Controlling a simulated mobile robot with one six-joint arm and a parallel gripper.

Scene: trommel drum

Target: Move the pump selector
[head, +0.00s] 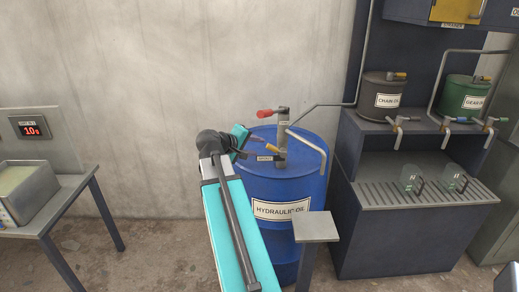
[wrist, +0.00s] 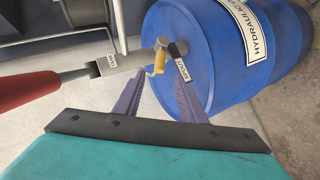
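The blue hydraulic oil drum (head: 290,188) stands upright in front of me with a grey pump post (head: 282,130) on top. In the wrist view the pump selector is a small yellow lever (wrist: 157,61) on the grey pump body (wrist: 128,62). The lever points toward that label's side. My gripper (wrist: 159,80) is open, its two purple fingers apart, with the lever between or just beyond their tips. Contact cannot be told.
The red pump handle (head: 265,114) sticks out left of the post, large at left in the wrist view (wrist: 25,90). A grey stand (head: 316,229) is in front of the drum. Oil cans and jugs occupy the dark bench (head: 420,196) at right. A table (head: 70,190) stands left.

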